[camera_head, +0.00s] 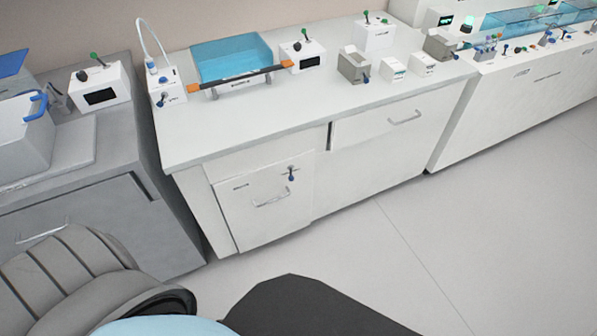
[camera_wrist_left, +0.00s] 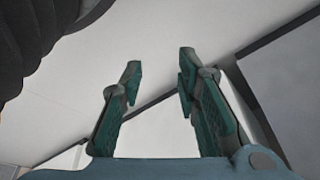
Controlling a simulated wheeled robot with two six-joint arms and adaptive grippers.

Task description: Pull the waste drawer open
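The white bench has a large drawer front (camera_head: 262,222) at its lower left, with a bar handle (camera_head: 271,198) and a small unreadable label. A second, wide front (camera_head: 375,128) with its own bar handle (camera_head: 404,118) sits to its right. I cannot read which one is the waste drawer. Neither front is visibly pulled far out. My left gripper (camera_wrist_left: 160,68) is open in the left wrist view, with nothing between its teal-padded fingers. Pale surfaces lie beyond it, and no handle shows there. The head view shows neither gripper.
A grey bench (camera_head: 108,140) stands close on the left. A blue tray (camera_head: 231,57) and several small devices are on the white benchtop. The floor (camera_head: 400,225) in front is clear.

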